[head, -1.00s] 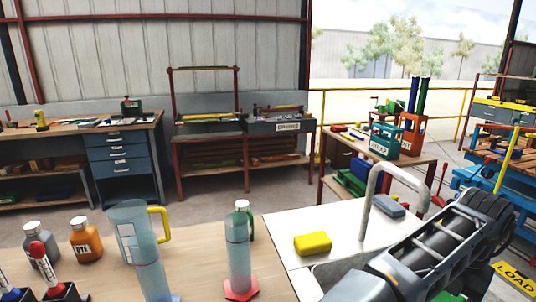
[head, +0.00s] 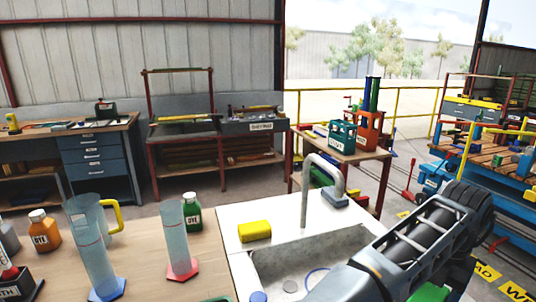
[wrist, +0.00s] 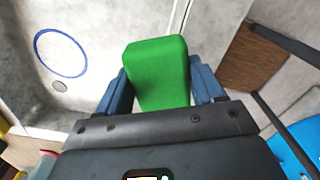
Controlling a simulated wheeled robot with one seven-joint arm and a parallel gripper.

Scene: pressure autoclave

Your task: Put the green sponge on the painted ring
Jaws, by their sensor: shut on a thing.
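The green sponge (wrist: 157,70) is between the two blue fingers of my gripper (wrist: 160,88) in the wrist view. My gripper is shut on it. In the head view a green patch of the sponge (head: 430,292) shows at the bottom edge beside my arm, which hides most of the gripper. The painted ring (wrist: 62,76) is a thin blue circle on the sink floor, left of the sponge in the wrist view, apart from it and empty. In the head view the ring (head: 310,272) shows partly, cut off by my arm.
The grey sink basin (head: 270,262) has a tall tap (head: 304,195) at its back. A yellow sponge (head: 254,231) and a grey-blue block (head: 334,197) lie on the white rim. Two clear cylinders and several bottles, including an orange one (head: 44,231), stand on the left counter.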

